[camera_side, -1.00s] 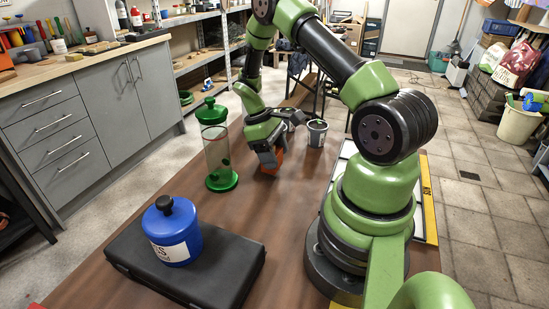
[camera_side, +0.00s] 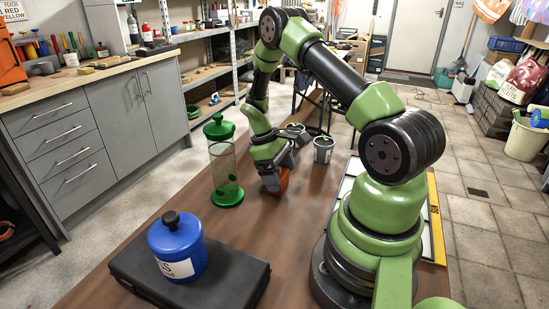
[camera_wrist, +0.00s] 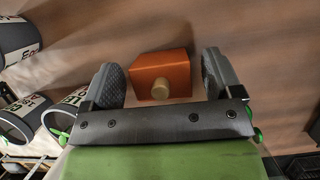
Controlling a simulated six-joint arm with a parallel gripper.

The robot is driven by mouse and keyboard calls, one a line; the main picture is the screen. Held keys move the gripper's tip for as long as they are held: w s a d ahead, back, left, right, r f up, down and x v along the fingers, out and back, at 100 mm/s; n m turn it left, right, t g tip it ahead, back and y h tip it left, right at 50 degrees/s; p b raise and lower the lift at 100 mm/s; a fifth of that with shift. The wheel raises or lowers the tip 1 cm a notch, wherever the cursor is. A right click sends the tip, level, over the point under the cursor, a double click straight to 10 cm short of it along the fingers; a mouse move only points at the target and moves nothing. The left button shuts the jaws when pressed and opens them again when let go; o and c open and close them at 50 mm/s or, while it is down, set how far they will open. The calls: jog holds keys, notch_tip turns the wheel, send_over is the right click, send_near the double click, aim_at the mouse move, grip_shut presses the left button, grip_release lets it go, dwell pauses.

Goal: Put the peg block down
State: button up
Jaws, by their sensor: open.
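The peg block is an orange block with a light wooden peg on it. In the wrist view the block (camera_wrist: 163,68) rests on the brown table between my two grey finger pads, with a gap on each side. My gripper (camera_wrist: 167,78) is open around it. In the side view my gripper (camera_side: 274,181) points down at the table, and part of the orange block (camera_side: 283,182) shows beside the fingers. The peg is hidden in the side view.
A clear cylinder with green lid and base (camera_side: 225,165) stands left of my gripper. A grey bucket (camera_side: 323,150) stands to the right. A blue jar (camera_side: 177,250) sits on a black case (camera_side: 225,280) near the front. Bare table (camera_side: 285,225) lies between.

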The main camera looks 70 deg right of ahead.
jog(key=v, duration=1.1)
jog(key=shift+r, duration=0.35)
